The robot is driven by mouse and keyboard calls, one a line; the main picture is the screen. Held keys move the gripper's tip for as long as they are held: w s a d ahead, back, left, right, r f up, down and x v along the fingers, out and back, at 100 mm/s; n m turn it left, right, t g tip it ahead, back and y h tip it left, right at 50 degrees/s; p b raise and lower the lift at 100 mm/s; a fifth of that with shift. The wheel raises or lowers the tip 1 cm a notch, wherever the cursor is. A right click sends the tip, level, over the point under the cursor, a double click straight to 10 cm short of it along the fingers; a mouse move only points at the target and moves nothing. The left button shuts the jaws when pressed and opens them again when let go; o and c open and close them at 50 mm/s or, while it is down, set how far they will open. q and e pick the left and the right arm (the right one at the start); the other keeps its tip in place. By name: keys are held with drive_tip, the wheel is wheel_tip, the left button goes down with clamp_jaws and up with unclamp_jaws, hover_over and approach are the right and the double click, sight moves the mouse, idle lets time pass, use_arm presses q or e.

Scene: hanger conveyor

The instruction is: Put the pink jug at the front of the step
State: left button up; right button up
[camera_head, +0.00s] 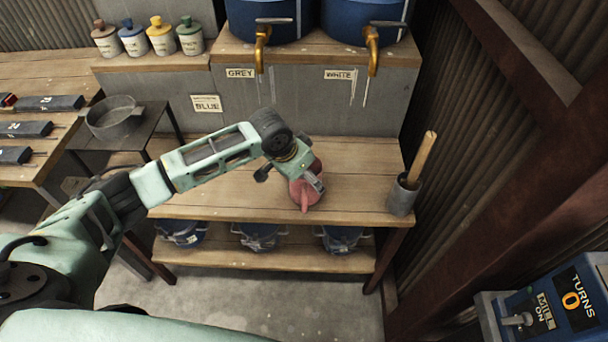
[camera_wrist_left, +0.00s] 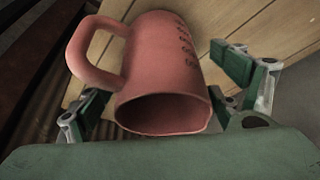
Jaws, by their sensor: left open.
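The pink jug (camera_head: 305,190) is on the wooden step (camera_head: 240,197), near the step's front edge in the head view, partly hidden by my left gripper (camera_head: 304,176). In the left wrist view the pink jug (camera_wrist_left: 170,75) shows its open mouth toward the camera, its handle at the left and dark markings on its side. The fingers of my left gripper (camera_wrist_left: 165,95) are spread on both sides of the jug, with gaps visible. Whether either finger touches it I cannot tell. My right gripper is not in view.
A grey pot with a wooden handle (camera_head: 401,195) stands at the step's right end. Blue tanks with brass taps (camera_head: 262,48) sit above at the back. Several blue containers (camera_head: 258,237) are on the shelf below. The step's left part is clear.

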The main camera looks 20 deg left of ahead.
use_arm(q)
drive_tip(key=shift+r, duration=0.1)
drive_tip(key=shift+s+r, duration=0.1)
drive_tip(key=shift+r, duration=0.25)
drive_tip(key=v, duration=1.1)
drive_tip(key=shift+s+r, duration=0.1)
drive_tip(key=shift+r, duration=0.05)
